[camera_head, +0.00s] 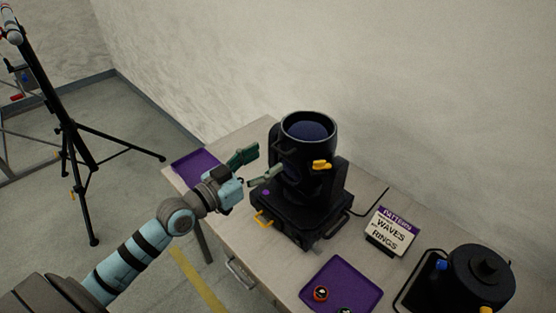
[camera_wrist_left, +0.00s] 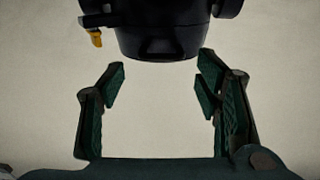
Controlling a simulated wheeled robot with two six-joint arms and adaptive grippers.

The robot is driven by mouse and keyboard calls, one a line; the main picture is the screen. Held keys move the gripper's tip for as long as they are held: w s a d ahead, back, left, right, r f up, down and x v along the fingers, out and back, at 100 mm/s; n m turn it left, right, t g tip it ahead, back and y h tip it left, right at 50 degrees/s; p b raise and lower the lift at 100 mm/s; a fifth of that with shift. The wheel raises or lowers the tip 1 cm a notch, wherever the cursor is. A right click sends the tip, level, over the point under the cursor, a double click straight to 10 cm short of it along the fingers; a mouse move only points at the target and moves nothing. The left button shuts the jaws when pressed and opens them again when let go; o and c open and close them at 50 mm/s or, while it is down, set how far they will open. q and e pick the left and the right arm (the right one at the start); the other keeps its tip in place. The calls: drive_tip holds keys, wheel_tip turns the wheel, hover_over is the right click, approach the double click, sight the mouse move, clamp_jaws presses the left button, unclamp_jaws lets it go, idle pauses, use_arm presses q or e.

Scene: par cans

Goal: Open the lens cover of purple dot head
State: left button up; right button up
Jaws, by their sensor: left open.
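The purple dot head (camera_head: 310,140) is a black lamp on a black base, with a purple dot (camera_head: 266,192) on the base. Its round top faces up and shows a dark blue surface (camera_head: 308,130) inside the rim. I cannot tell whether that is the lens or its cover. A yellow tab (camera_head: 321,165) sits on its side. My left gripper (camera_head: 267,161) is open and empty beside the head's left side. In the left wrist view the open gripper (camera_wrist_left: 160,76) has the head's black body (camera_wrist_left: 160,38) beyond its fingertips and a yellow tab (camera_wrist_left: 96,39) at upper left.
The table (camera_head: 237,223) carries an empty-looking purple tray (camera_head: 194,166) at the left and another purple tray (camera_head: 356,276) with small round pieces at front. A patterns sign (camera_head: 391,232) and a second black device (camera_head: 475,280) stand right. A tripod (camera_head: 80,150) stands on the floor.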

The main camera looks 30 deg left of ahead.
sight(279, 150)
use_arm(q)
drive_tip(key=x, duration=0.6)
drive_tip(key=shift+s+d, duration=0.1)
use_arm(e)
drive_tip(key=shift+a+f, duration=0.3)
drive_tip(key=shift+f, duration=0.1)
use_arm(q)
drive_tip(key=shift+s, duration=0.1)
